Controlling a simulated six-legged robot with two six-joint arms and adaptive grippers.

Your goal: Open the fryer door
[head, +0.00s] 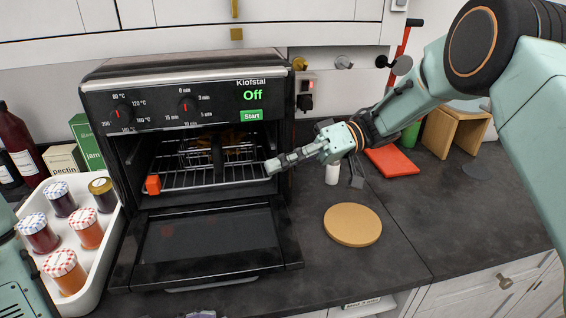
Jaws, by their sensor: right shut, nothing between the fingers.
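The fryer (185,85) is a black and steel countertop oven with two dials and a display reading "Off" above a green "Start" label. Its door (205,238) is folded down in front, open, with its dark glass facing up and the handle at the near edge. Inside are a wire rack (200,180) and a basket with yellowish food (238,152). My right gripper (274,166) is shut and empty, its tips at the right side of the fryer's opening, above the door. Whether it touches the fryer is unclear. My left gripper is not in view.
A white tray (88,268) of several jam jars stands close to the door's left. A round tan board (352,225) lies right of the door. A white cylinder (332,174) and red board (392,160) lie behind. The counter's front right is clear.

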